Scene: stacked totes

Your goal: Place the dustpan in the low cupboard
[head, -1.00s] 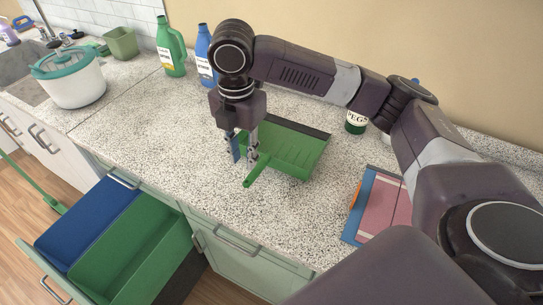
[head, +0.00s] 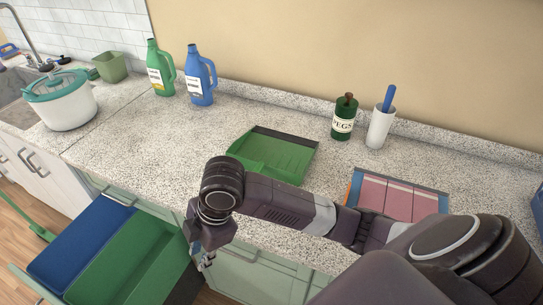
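The green dustpan (head: 277,153) lies on the speckled counter, its dark edge toward the wall. Its handle is hidden behind my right arm. My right gripper (head: 205,262) points down in front of the counter's front edge, close to the green bin and apart from the dustpan; its fingers are small and partly hidden, so their opening is unclear. A mint-green cupboard front (head: 255,280) with a bar handle is below the counter, just right of the gripper, and looks shut. My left gripper is out of view.
A pulled-out drawer holds a blue bin (head: 80,245) and a green bin (head: 130,262), left of the gripper. Green (head: 160,68) and blue (head: 201,76) bottles, a pegs tin (head: 343,120) and a white cup (head: 379,128) stand at the back.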

